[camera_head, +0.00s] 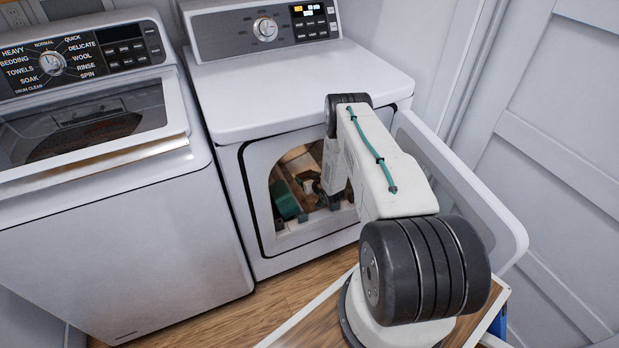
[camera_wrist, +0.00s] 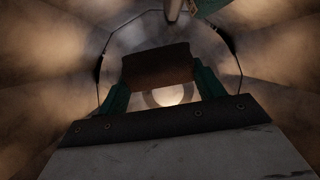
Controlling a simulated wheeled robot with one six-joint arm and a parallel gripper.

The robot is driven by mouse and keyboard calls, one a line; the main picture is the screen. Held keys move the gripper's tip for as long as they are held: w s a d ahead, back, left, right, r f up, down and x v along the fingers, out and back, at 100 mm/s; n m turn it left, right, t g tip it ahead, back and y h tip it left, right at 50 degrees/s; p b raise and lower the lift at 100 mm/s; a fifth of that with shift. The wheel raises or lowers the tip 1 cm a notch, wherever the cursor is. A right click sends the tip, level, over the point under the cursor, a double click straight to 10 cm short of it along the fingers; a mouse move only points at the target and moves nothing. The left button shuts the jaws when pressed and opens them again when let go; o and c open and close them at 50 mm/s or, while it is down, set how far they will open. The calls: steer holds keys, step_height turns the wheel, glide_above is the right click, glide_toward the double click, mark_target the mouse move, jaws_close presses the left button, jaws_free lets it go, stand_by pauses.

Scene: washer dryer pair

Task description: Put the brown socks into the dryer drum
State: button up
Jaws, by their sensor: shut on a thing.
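The dryer (camera_head: 290,85) is the right-hand machine, and its door (camera_head: 450,185) stands open to the right. My arm reaches through its opening. In the wrist view my gripper (camera_wrist: 160,84), with green fingers, is shut on a brown folded bundle, the brown socks (camera_wrist: 158,64). The socks are held between the fingertips inside the dryer drum (camera_wrist: 60,60), with the drum's back wall beyond. They appear clear of the drum wall. In the head view the socks cannot be made out, and my arm hides part of the opening.
The washer (camera_head: 110,200) stands close on the left, its lid shut. A green shape (camera_head: 287,200) shows in the dryer opening; I cannot tell what it is. A green piece (camera_wrist: 210,5) shows at the top of the wrist view. A panelled wall (camera_head: 560,130) limits room on the right.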

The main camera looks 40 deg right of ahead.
steer(key=o, duration=1)
steer(key=v, duration=0.8)
